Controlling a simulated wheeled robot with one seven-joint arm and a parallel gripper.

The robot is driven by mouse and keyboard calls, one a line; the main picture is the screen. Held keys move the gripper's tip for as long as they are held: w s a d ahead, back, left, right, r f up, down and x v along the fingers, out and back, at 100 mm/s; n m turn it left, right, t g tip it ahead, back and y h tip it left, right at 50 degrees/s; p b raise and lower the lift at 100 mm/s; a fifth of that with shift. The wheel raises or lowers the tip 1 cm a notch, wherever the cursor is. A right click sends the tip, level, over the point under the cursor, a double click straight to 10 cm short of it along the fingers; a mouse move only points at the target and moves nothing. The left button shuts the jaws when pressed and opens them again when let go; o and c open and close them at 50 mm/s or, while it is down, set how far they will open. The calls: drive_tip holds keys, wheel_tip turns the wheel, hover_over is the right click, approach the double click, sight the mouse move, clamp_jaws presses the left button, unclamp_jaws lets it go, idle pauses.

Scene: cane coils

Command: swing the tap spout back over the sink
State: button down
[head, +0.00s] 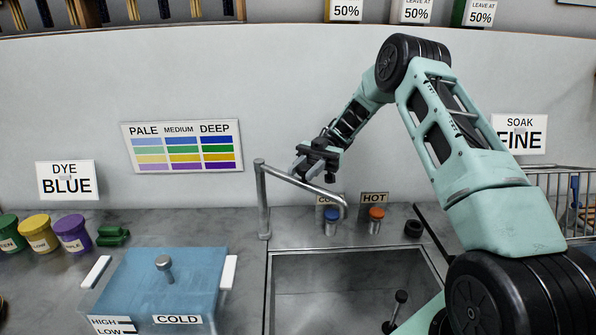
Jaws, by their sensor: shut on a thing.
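The tap is a grey metal post (263,205) at the sink's back left corner, with a long spout (325,192) running right from its top and bending down at its end. The spout end shows in front of the blue cold knob (331,216), near the sink's back edge; I cannot tell whether it is over the basin. My gripper (304,176) is shut on the spout around its middle, reaching from behind and above. The fingertips are small and partly dark. The sink (340,285) is a grey basin at the lower middle.
An orange hot knob (375,214) stands right of the blue one, with a dark round thing (413,228) beyond. A blue vat (165,280) is left of the sink. A black-knobbed rod (400,298) stands in the basin. A wire rack (570,195) is at the right.

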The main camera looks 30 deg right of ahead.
drive_tip(key=shift+w+d+r+g, duration=0.1)
drive_tip(key=shift+d+g, duration=0.15)
drive_tip(key=shift+g, duration=0.05)
drive_tip(key=shift+n, duration=0.3)
drive_tip(key=c, duration=1.1)
unclamp_jaws()
drive_tip(key=shift+o, duration=0.2)
wheel_tip(320, 180, up, 10)
drive_tip(key=shift+c, duration=0.3)
